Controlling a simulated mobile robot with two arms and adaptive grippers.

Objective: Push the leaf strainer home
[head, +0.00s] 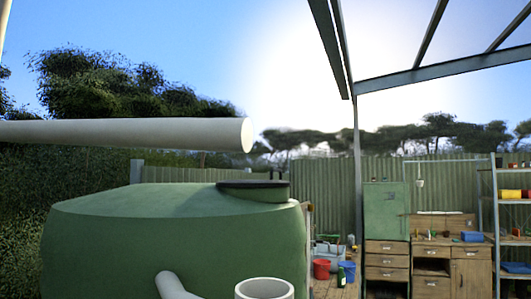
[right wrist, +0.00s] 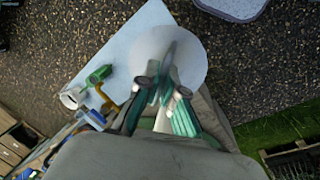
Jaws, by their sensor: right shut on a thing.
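A pale round disc (right wrist: 192,58), which looks like the leaf strainer, shows in the right wrist view. My right gripper (right wrist: 163,88) is shut on a raised grey part in front of the disc, though blur hides the exact grip. In the head view, a green tank (head: 170,230) has a dark round lid or rim (head: 252,184) on top. An open-topped pale pipe (head: 264,286) stands upright at the bottom edge. Neither gripper shows in the head view. Whether the disc touches anything is not clear.
A thick pale pipe (head: 120,134) runs across the left. A red bucket (head: 321,268) and wooden drawers (head: 386,260) stand at the right. In the wrist view a pale board (right wrist: 122,58) lies over dark gravel (right wrist: 60,40), with a green item (right wrist: 99,74) at its edge.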

